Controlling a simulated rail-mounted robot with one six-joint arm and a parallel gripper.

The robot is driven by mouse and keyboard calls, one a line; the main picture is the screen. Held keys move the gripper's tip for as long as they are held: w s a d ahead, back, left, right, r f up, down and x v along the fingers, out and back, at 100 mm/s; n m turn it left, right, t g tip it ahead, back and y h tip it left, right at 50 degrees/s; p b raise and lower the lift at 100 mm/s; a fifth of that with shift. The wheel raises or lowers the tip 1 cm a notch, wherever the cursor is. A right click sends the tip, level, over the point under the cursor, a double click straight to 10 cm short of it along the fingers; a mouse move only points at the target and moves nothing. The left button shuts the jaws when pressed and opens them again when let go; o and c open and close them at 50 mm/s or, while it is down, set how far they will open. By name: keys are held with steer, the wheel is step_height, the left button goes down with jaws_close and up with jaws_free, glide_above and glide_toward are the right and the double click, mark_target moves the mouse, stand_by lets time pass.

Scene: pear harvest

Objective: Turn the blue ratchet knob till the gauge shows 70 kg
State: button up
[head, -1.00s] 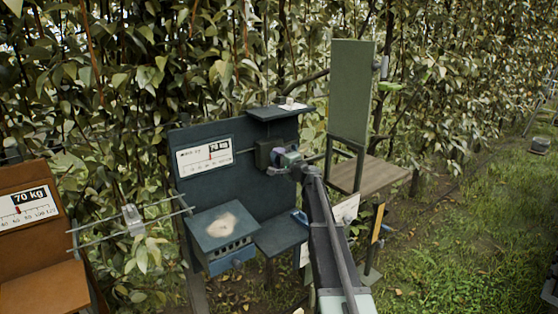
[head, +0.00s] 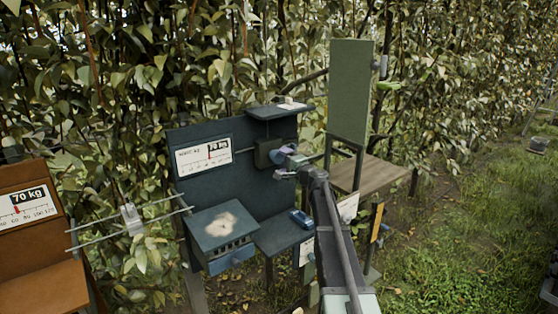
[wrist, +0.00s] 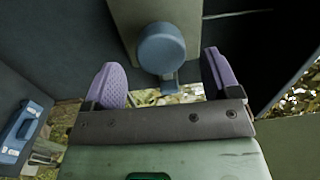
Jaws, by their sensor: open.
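The blue ratchet knob (wrist: 162,47) sits on a greenish housing (head: 265,152) on the dark blue panel. My gripper (head: 293,165) is open; in the wrist view its two purple fingers (wrist: 163,82) stand apart, on either side of the knob's lower part and clear of it. In the head view the knob (head: 279,154) is partly hidden by my gripper. The gauge (head: 204,157) on the blue panel has a red pointer and a small digital readout that appears to read 70 kg.
An orange-brown panel (head: 28,210) at left carries another gauge reading 70 kg. A blue box (head: 222,235) with a drawer and a small blue object (head: 300,217) on a shelf stand below. A green board (head: 350,95) and wooden shelf (head: 368,173) stand right of my arm.

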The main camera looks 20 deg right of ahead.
steer(key=v, duration=0.7)
steer(key=shift+a, duration=0.15)
steer(key=s+a+f+n+g+y, duration=0.2)
steer(key=s+a+f+n+g, duration=0.75)
steer(key=s+a+f, duration=0.35)
steer(key=s+a+f+n+g+h, duration=0.2)
steer(key=s+a+g+h, duration=0.1)
steer(key=s+a, duration=0.4)
steer(key=s+a+f+n+g+h, duration=0.2)
steer(key=s+a+g, duration=0.3)
steer(key=s, duration=0.8)
steer(key=a+n+h, duration=0.1)
steer(key=a, duration=0.2)
steer(key=shift+s+f, duration=0.25)
steer(key=shift+f, duration=0.05)
steer(key=shift+a+n, duration=0.15)
steer(key=shift+n, duration=0.1)
